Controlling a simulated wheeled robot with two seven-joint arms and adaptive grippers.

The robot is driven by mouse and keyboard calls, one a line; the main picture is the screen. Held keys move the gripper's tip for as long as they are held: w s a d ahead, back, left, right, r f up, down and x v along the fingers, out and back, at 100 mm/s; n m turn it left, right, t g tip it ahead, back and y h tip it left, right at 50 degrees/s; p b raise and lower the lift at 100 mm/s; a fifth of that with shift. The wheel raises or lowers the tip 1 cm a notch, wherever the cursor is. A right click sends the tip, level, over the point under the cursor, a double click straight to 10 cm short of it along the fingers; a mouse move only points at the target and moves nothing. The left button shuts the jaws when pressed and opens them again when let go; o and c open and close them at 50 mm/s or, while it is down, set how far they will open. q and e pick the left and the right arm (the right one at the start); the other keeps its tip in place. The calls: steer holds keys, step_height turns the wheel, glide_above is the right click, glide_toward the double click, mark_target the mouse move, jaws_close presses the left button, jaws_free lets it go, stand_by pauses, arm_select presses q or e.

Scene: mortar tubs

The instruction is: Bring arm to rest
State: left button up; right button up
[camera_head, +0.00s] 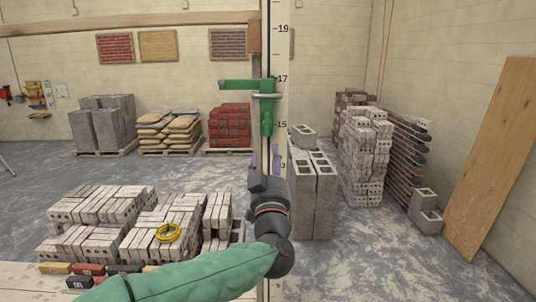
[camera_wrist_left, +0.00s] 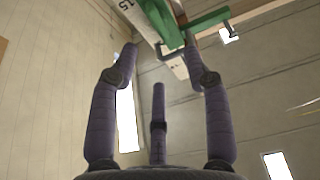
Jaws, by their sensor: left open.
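My left gripper (camera_head: 264,160) is raised in front of the white marked pole (camera_head: 269,60), at the end of my arm with its green sleeve. Its dark purple fingers point up and stand apart, with nothing between them. The green bracket (camera_head: 266,118) is on the pole above the fingertips, near the marks 15 and 17. In the left wrist view, the open fingers (camera_wrist_left: 160,62) are empty. The green bracket (camera_wrist_left: 205,20) and pole (camera_wrist_left: 160,18) show beyond them. I cannot tell how far the fingertips are from the pole. My right gripper is not in view.
Pale brick stacks (camera_head: 100,215) with a yellow coil (camera_head: 167,233) stand at the lower left. Grey blocks (camera_head: 312,200) and a tall brick stack (camera_head: 365,150) are to the right. A wooden board (camera_head: 495,155) leans at the far right. Open floor (camera_head: 375,265) lies lower right.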

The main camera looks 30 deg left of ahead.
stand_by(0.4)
arm_select(q)
steer(key=w+d+f+m+g+h+b, duration=0.1)
steer(key=w+d+f+m+h+b, duration=0.15)
steer(key=f, duration=1.05)
steer(key=w+d+f+m+g+h+b, duration=0.15)
steer(key=w+d+f+h, duration=0.25)
steer(key=f, duration=1)
steer(key=w+d+f+m+g+h+b, duration=0.2)
steer(key=w+d+f+h, duration=0.15)
steer(key=f, duration=0.95)
steer(key=s+d+f+g+h+b, duration=0.1)
steer(key=s+d+f+g, duration=0.3)
steer(key=f, duration=0.7)
steer(key=s+d+f+g+h+b, duration=0.15)
steer(key=s+f, duration=0.45)
steer(key=f, duration=0.6)
steer(key=s+d+f+g+h+b, duration=0.15)
steer(key=s+f, duration=0.25)
steer(key=f, duration=0.7)
steer(key=s+d+f+n+g+h+b, duration=0.1)
steer(key=s+d+f+g, duration=0.1)
steer(key=s+f, duration=0.5)
steer(key=s+d+f+g+b, duration=0.2)
steer(key=s+f+g, duration=0.3)
steer(key=s, duration=0.8)
step_height(320, 180, down, 2)
steer(key=shift+d+f+n+h, duration=0.1)
steer(key=shift+d+n+h, duration=0.3)
steer(key=shift+d, duration=0.2)
